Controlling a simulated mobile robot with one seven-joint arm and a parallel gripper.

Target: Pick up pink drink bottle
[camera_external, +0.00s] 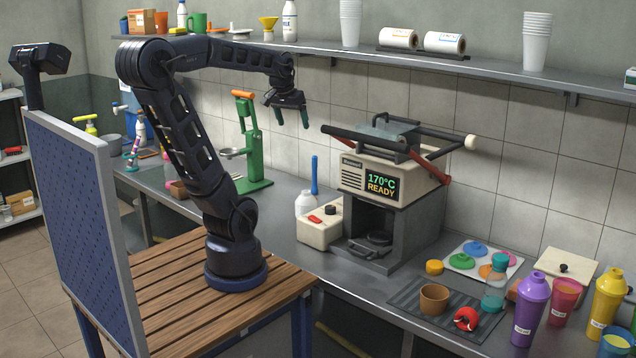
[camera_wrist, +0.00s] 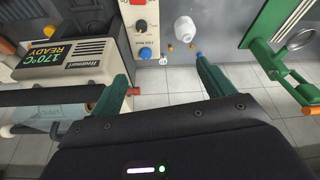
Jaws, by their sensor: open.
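My gripper (camera_external: 290,115) is open and empty, high above the counter between the green press and the heated machine, far left of the pink container. In the wrist view its two green fingers (camera_wrist: 163,75) are spread apart, and the pink container is out of view.
The heated machine (camera_external: 385,190) with long bar handles stands between my gripper and the bottles. The green press (camera_external: 250,145) is at the left. A wall shelf (camera_external: 480,73) runs behind. A dark mat (camera_external: 405,297) with small items and a teal bottle (camera_external: 494,292) lie near the pink container.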

